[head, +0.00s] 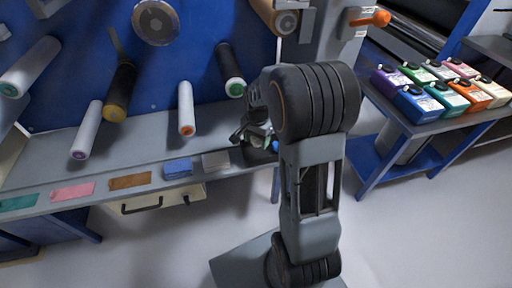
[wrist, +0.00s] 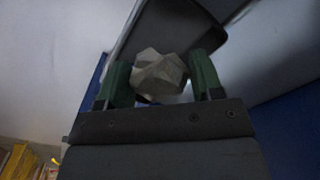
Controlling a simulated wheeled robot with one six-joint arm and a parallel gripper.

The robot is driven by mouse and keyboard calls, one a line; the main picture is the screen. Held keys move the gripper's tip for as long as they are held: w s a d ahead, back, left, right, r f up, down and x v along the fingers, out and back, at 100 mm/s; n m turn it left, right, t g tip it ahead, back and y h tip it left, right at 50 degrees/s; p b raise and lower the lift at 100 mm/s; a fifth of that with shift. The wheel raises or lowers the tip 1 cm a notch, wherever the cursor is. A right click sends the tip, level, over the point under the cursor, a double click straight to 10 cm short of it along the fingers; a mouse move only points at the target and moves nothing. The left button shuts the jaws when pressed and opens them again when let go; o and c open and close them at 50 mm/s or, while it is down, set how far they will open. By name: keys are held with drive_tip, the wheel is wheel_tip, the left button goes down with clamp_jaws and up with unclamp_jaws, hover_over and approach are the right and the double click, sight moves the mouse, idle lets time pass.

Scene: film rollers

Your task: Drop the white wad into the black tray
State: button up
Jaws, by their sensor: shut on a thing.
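The white wad (wrist: 160,74) is a crumpled, faceted lump between the two green fingers of my gripper (wrist: 161,84) in the wrist view. My gripper is shut on it. The black tray (wrist: 168,27) shows just beyond the wad in the wrist view, partly covered by it. I cannot tell the gap between wad and tray. In the head view my gripper (head: 258,138) is at the right end of the grey ledge, partly behind my own arm. A dark edge of the tray (head: 262,158) shows below it there, mostly hidden.
The grey ledge (head: 225,135) runs under a blue panel with several rollers sticking out. Colored cloths, including a blue one (head: 178,168) and a grey one (head: 216,161), lie along its front. A table (head: 440,125) with several colored bottles stands at right. Open floor lies in front.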

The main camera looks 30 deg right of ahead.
drive_tip(key=shift+w+d+f, duration=0.15)
drive_tip(key=shift+w+f, duration=0.25)
drive_tip(key=shift+f, duration=0.2)
drive_tip(key=shift+w+d+f, duration=0.1)
drive_tip(key=shift+w+f, duration=0.3)
drive_tip(key=shift+f, duration=0.2)
drive_tip(key=shift+f+b, duration=0.55)
drive_tip(key=shift+f, duration=0.75)
drive_tip(key=shift+f+b, duration=0.35)
drive_tip(key=shift+f, duration=0.3)
drive_tip(key=o, duration=0.6)
